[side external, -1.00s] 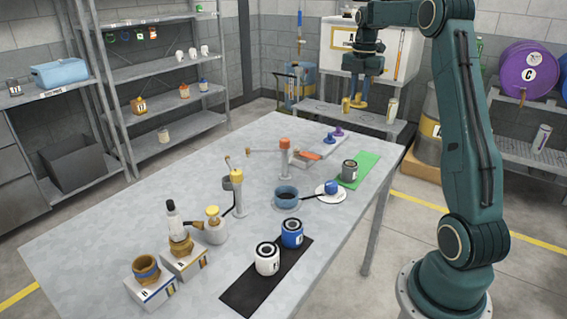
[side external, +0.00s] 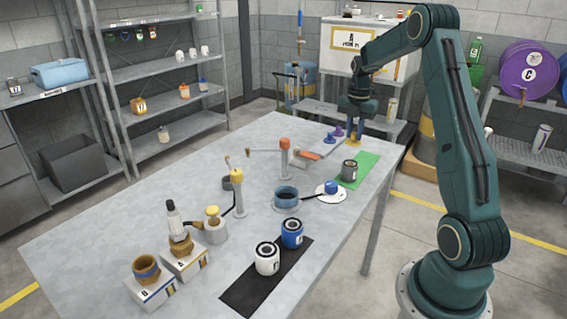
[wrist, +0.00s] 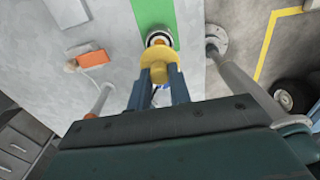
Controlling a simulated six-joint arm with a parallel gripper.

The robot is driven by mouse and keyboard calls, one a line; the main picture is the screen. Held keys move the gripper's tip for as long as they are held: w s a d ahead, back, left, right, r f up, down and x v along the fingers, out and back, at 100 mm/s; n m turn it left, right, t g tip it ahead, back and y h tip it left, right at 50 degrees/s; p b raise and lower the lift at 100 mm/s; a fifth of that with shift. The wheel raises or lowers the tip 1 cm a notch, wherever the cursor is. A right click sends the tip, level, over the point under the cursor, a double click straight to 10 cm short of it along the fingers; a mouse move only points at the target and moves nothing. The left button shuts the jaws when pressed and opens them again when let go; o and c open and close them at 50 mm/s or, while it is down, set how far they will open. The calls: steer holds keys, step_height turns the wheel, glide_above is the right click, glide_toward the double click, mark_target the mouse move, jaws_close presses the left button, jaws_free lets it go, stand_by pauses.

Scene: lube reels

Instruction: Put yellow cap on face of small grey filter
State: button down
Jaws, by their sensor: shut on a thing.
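The small grey filter (side external: 349,171) stands upright on the green mat (side external: 366,165) near the right edge of the table. Its top shows in the wrist view (wrist: 158,37), partly covered by the yellow cap. My gripper (side external: 354,136) is shut on the yellow cap (wrist: 159,60), which sits between the two fingers in the wrist view. In the side view the cap (side external: 354,142) hangs above and slightly beyond the filter, apart from it.
A white plate (side external: 329,194) with a blue item and a blue bowl (side external: 286,196) stand near the filter. A post with an orange top (side external: 285,158) and purple and blue pieces (side external: 333,135) are to the left. A black mat (side external: 264,280) holds white and blue cans.

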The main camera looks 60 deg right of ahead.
mark_target(354, 133)
steer(key=shift+f, duration=1.5)
steer(key=shift+f, duration=0.1)
steer(key=shift+f, duration=2)
steer(key=shift+f, duration=0.1)
steer(key=c, duration=1.3)
jaws_free()
